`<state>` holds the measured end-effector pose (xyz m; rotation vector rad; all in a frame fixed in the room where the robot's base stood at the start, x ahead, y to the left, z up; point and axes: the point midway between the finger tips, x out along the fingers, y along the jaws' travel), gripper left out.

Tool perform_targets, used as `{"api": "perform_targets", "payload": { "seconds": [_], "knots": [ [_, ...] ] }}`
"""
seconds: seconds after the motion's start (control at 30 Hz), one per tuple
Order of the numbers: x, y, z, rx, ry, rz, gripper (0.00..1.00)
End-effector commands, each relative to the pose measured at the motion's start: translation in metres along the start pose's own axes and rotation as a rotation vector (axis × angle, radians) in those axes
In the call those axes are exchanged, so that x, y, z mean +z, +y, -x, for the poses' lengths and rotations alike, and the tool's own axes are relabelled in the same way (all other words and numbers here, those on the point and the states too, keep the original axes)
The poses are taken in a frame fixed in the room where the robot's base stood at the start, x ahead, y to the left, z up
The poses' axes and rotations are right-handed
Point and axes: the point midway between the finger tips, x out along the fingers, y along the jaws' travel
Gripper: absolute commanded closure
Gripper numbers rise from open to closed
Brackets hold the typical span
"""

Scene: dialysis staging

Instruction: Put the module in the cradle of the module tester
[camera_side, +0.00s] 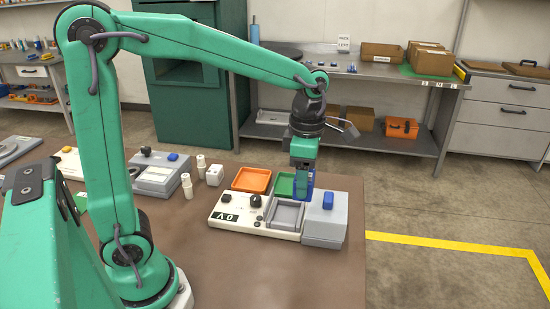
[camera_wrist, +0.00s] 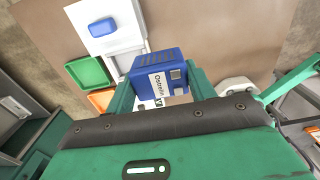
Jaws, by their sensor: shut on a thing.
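The blue module (camera_side: 306,195) is held in my gripper (camera_side: 303,176), upright, above the module tester (camera_side: 238,203). In the wrist view the module (camera_wrist: 150,68) sits between the two green fingers of my gripper (camera_wrist: 165,80), with a white "Ostrelle" label facing the camera. The cradle (camera_side: 288,214) is a grey, shallow open recess at the right part of the tester and looks empty. The module appears above and slightly behind the cradle; the exact gap cannot be told.
A grey box with a blue top piece (camera_side: 325,228) stands right beside the cradle. An orange tray (camera_side: 251,180) and a green tray (camera_side: 284,184) lie behind the tester. White cylinders (camera_side: 187,186) and another instrument (camera_side: 158,174) stand left. The brown table front is clear.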

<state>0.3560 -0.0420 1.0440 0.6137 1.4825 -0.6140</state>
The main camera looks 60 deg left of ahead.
Motion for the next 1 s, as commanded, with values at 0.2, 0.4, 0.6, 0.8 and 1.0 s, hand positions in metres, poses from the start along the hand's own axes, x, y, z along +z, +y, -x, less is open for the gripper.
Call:
{"api": "perform_targets", "payload": {
  "seconds": [0.2,0.4,0.6,0.8,1.0],
  "knots": [
    [-0.006,-0.01,-0.017,-0.002,0.003,0.0,0.72],
    [-0.006,-0.009,-0.041,-0.001,0.002,0.0,0.72],
    [-0.006,-0.009,-0.052,-0.001,0.001,0.0,0.72],
    [-0.006,-0.008,-0.054,0.0,0.0,0.001,0.72],
    [-0.012,0.006,-0.062,-0.001,0.001,0.004,0.72]
  ]
}}
